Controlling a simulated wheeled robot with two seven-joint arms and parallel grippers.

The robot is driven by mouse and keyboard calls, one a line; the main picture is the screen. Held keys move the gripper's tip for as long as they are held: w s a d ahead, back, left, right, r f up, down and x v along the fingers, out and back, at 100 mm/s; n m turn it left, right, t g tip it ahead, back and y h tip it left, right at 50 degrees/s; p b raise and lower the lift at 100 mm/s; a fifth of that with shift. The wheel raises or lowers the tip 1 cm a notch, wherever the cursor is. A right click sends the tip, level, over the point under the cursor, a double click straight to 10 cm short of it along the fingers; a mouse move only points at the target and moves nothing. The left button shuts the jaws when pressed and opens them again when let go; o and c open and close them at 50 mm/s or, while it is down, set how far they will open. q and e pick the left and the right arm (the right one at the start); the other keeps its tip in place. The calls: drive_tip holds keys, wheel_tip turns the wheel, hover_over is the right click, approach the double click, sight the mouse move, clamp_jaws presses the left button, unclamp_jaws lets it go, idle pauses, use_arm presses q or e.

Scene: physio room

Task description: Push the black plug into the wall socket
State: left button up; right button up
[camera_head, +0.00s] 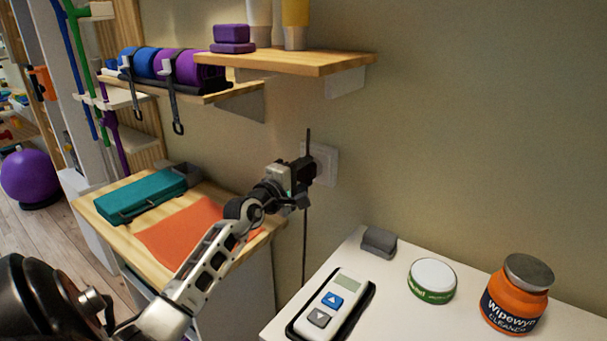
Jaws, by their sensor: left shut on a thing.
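The white wall socket (329,165) is on the beige wall, between the wooden shelf and the white table. My left gripper (306,177) is right in front of it, shut on the black plug (311,167). The gripper and plug cover the left part of the socket plate. A thin black cord (305,245) hangs straight down from there along the wall. I cannot tell whether the plug's pins are in the socket or just short of it. My right gripper is not in view.
A white table (390,313) at lower right holds a remote (333,303), a grey block (379,242), a green tub (432,281) and an orange jar (516,295). A wooden shelf (300,61) juts out above the socket. A wooden-topped cabinet (113,225) stands left, beneath my left arm.

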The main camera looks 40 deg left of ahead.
use_arm(q)
drive_tip(key=shift+w, duration=0.55)
drive_tip(key=o, duration=1)
drive_tip(key=shift+s+d+b, duration=0.3)
drive_tip(key=shift+s+b, duration=0.05)
drive_tip(key=shift+s, duration=2.3)
drive_tip(key=shift+s+d+b, duration=0.25)
drive_tip(key=shift+s+b, duration=0.1)
drive_tip(key=shift+s, duration=2.3)
drive_tip(key=shift+s+d+b, duration=0.3)
drive_tip(key=shift+s+b, duration=0.05)
drive_tip(key=shift+s, duration=2.3)
